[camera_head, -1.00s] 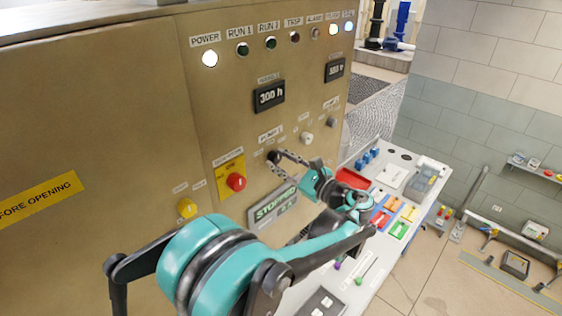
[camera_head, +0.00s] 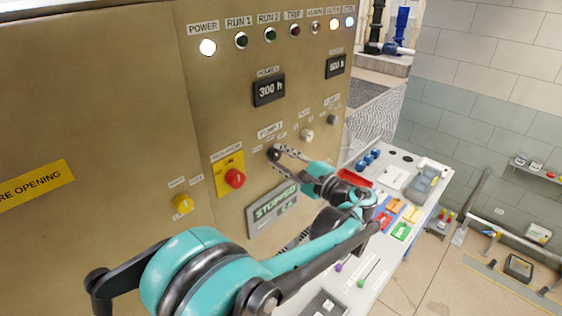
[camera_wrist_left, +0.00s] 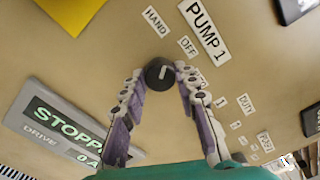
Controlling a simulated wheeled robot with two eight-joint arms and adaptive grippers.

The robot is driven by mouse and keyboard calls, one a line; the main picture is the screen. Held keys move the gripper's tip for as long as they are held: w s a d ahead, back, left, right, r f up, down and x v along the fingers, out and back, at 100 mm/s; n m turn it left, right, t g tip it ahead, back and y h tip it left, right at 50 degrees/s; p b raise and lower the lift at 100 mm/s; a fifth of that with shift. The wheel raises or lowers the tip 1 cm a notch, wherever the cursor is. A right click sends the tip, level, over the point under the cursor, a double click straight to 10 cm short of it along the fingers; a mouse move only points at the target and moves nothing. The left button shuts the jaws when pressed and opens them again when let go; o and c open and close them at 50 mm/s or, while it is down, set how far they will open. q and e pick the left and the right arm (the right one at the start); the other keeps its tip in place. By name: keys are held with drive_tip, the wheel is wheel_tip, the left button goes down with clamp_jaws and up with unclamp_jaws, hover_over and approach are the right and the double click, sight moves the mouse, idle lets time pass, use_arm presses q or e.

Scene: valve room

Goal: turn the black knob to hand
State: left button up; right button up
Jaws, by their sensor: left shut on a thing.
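The black knob (camera_head: 274,154) sits on the tan cabinet front under the PUMP 1 label. In the left wrist view the round knob (camera_wrist_left: 160,73) has a white pointer line that points roughly up the picture, towards the side with the HAND and OFF labels. My left gripper (camera_head: 281,155) reaches it from the right. In the left wrist view its two fingers (camera_wrist_left: 159,88) stand on either side of the knob, shut on it, with their tips beside its rim. The knob's far side is hidden in the head view. My right gripper is not in view.
A red isolator knob (camera_head: 235,178) and a yellow knob (camera_head: 183,203) are to the left. A STOPPED drive display (camera_head: 272,210) is below. A pale knob (camera_head: 307,135) is up and right. A bench (camera_head: 345,289) with tools stands at the right.

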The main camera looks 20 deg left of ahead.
use_arm(q)
drive_tip(key=shift+n, duration=0.8)
drive_tip(key=o, duration=1.2)
drive_tip(key=shift+c, duration=0.2)
drive_tip(key=v, duration=1.2)
drive_tip(key=shift+s+a, duration=0.1)
